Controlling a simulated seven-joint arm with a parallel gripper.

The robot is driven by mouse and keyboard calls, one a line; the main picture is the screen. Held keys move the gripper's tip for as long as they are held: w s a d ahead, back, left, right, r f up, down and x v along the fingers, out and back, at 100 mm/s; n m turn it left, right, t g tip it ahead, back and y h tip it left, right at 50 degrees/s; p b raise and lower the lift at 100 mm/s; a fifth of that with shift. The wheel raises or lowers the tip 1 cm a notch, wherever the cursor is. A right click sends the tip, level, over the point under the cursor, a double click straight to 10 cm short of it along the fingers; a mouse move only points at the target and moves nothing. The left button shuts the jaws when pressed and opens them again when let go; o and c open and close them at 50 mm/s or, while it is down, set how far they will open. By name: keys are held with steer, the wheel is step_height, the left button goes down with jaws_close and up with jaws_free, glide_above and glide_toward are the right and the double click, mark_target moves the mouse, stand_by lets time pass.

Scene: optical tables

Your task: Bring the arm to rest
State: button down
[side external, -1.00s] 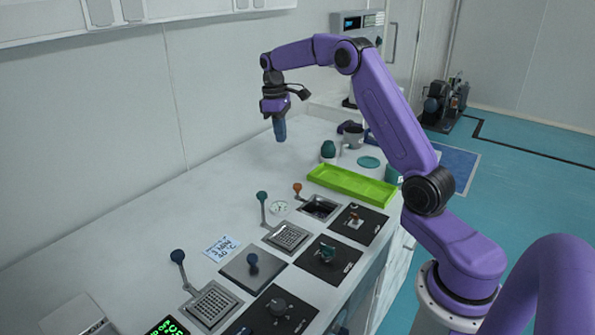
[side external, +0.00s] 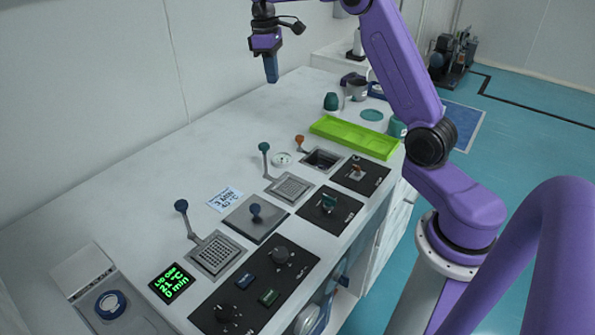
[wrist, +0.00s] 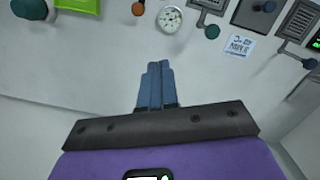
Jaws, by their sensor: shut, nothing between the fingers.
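My gripper (side external: 270,68) is high above the back of the white bench (side external: 160,150), near the top of the side view. Its blue fingers are together and point down, with nothing between them. In the wrist view the closed fingers (wrist: 157,85) stand over bare bench surface, apart from every object. The upper part of my arm is cut off by the top edge of the side view.
Levers, including a blue-knobbed one (side external: 181,206), rise from the bench. Control panels (side external: 254,288) line the front. The bench's back strip is clear.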

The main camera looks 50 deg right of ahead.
steer(key=s+a+n, duration=0.4)
steer(key=s+a, duration=1.3)
steer(key=a, duration=0.1)
steer(key=s+f+n, duration=0.2)
steer(key=s, duration=0.9)
steer(key=s+f+n+t, duration=0.1)
steer(key=s+f, duration=0.2)
steer(key=s, duration=0.7)
steer(key=shift+s+d+f+n+y, duration=0.15)
steer(key=shift+s+f+n+y, duration=0.2)
steer(key=shift+n+y, duration=0.05)
